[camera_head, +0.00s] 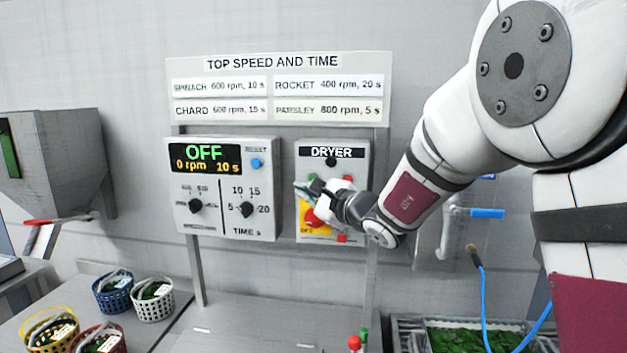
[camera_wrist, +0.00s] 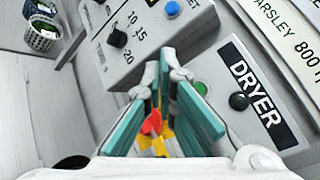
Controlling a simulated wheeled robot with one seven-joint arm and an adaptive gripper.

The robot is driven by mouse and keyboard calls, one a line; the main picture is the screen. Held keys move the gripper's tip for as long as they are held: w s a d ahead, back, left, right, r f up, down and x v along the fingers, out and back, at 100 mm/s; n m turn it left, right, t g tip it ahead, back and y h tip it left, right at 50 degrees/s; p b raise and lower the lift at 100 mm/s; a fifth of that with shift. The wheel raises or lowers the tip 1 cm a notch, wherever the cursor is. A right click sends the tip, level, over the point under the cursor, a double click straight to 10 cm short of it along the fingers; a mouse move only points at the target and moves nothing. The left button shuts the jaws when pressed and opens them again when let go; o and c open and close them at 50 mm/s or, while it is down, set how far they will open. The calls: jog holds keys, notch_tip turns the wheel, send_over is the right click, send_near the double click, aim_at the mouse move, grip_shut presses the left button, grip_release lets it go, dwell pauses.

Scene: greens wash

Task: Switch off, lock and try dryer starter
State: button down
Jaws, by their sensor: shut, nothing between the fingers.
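The dryer starter (camera_head: 356,158) is a grey box labelled DRYER, right of the spinner control panel. It has a black knob (camera_wrist: 239,101), a green button (camera_wrist: 200,87) and a red part (camera_head: 348,178) partly behind my gripper. Low on it, a red switch handle (camera_head: 312,217) sits on a yellow plate (camera_head: 312,234); the handle (camera_wrist: 151,122) also shows beyond my fingers in the wrist view. The handle's exact setting is unclear. My gripper (camera_head: 303,189) is shut and empty in front of the starter, close to its left side. A small red item (camera_head: 342,238) is at the plate's lower right, partly hidden.
The control panel display (camera_head: 203,157) reads OFF, 0 rpm, 10 s. Baskets of greens (camera_head: 152,300) stand at lower left. Red and green items (camera_head: 355,342) stand at the bench's front edge. A blue hose (camera_head: 484,300) hangs at right above a crate of greens (camera_head: 470,336).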

jog(key=w+d+b, duration=0.1)
jog(key=w+b, duration=0.3)
jog(key=w, duration=0.4)
jog(key=shift+w+d, duration=0.3)
jog(key=shift+w, duration=0.05)
jog(key=shift+w+b, duration=0.1)
jog(key=shift+b, duration=0.2)
dwell(1.2)
jog(key=shift+w+d, duration=0.1)
jog(key=shift+w, duration=0.2)
jog(key=shift+w+d+b, duration=0.1)
jog(key=shift+w+b, duration=0.35)
jog(key=shift+b, duration=0.15)
dwell(0.7)
jog(key=shift+s, duration=0.9)
